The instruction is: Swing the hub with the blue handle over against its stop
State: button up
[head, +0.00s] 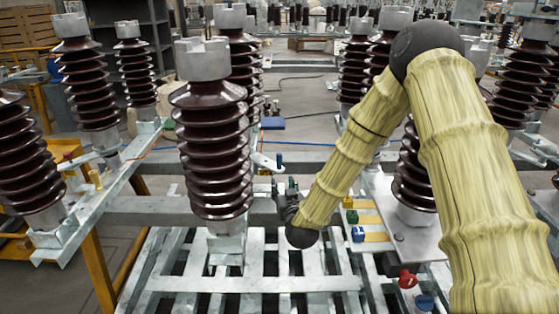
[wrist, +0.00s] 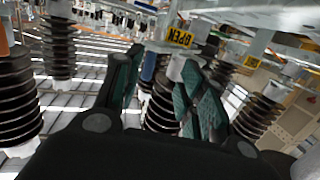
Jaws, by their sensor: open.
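The blue handle (head: 279,160) stands upright at the end of a pale metal lever or hub (head: 264,161), just right of the central brown insulator in the head view. In the wrist view the blue handle (wrist: 148,66) shows between my fingers, closer to the left one. My gripper (head: 285,183) is open, its dark green fingers just short of the handle; I see no contact. The wrist view shows my gripper (wrist: 162,60) with nothing held. A pale cylinder (wrist: 175,67) and a yellow label (wrist: 179,37) reading OPEN, upside down, lie beyond the fingers. I cannot make out the stop.
Tall ribbed insulators (head: 212,140) stand on both sides. A slatted metal frame (head: 245,284) lies below my gripper. A plate to the right carries green, yellow and blue blocks (head: 357,234) and a red knob (head: 407,279). A grey crossbeam (head: 190,204) runs behind.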

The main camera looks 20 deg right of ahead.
aim_at(279, 159)
jog(key=shift+t+h, duration=0.4)
jog(key=w+r, duration=0.1)
jog(key=w, duration=0.3)
jog(key=w+d+r+p, duration=0.1)
jog(key=w, duration=0.3)
jog(key=w+d+r, duration=0.1)
jog(key=w, duration=0.3)
jog(key=shift+w+d+r+p, duration=0.15)
jog(key=shift+w+r+p, duration=0.1)
jog(key=shift+r+p, duration=0.15)
jog(key=shift+c, duration=0.5)
grip_shut()
